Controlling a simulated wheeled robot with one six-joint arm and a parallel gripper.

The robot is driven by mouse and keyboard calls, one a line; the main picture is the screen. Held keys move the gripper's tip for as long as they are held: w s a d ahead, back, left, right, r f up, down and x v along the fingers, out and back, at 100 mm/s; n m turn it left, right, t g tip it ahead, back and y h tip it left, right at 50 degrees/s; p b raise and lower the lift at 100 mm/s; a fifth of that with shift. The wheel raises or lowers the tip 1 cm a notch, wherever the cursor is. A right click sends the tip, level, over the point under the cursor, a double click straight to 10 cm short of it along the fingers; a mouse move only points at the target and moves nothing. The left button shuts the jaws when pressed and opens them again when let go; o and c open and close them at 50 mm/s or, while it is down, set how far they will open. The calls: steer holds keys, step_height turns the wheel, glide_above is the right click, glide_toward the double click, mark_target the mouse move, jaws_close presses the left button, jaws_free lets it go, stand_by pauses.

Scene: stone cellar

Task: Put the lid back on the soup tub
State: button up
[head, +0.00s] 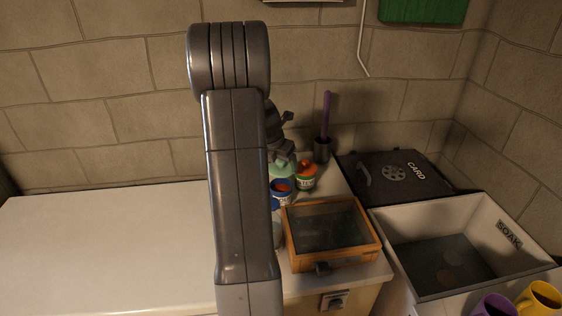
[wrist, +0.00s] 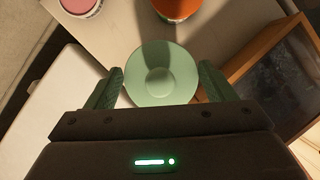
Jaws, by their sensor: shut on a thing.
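My gripper (wrist: 160,84) is shut on a round pale green lid (wrist: 160,72), with one finger on each side of its rim. The lid lies flat to the wrist camera, with a raised round knob in its middle. In the head view the lid (head: 284,169) shows beside my arm, under my gripper (head: 283,157). A blue tub (head: 281,200) with something orange-red at its top shows just below the lid, partly behind my arm. I cannot tell for sure that it is the soup tub, nor whether the lid touches it.
An orange and green can (head: 306,179) stands close by, with a dark holder (head: 322,150) behind it. A glass-topped wooden box (head: 374,240) stands in front. The left worktop (head: 110,245) is clear.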

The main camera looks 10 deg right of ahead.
mark_target(280, 169)
step_height(280, 169, down, 4)
steer(key=b, duration=0.3)
steer(key=shift+f+b, duration=0.1)
steer(key=shift+b, duration=0.3)
steer(key=shift+f+b, duration=0.35)
steer(key=shift+f, duration=0.55)
steer(key=shift+p, duration=0.5)
steer(key=shift+f+p, duration=0.15)
steer(key=shift+p, duration=0.15)
stand_by(1.5)
steer(key=o, duration=1)
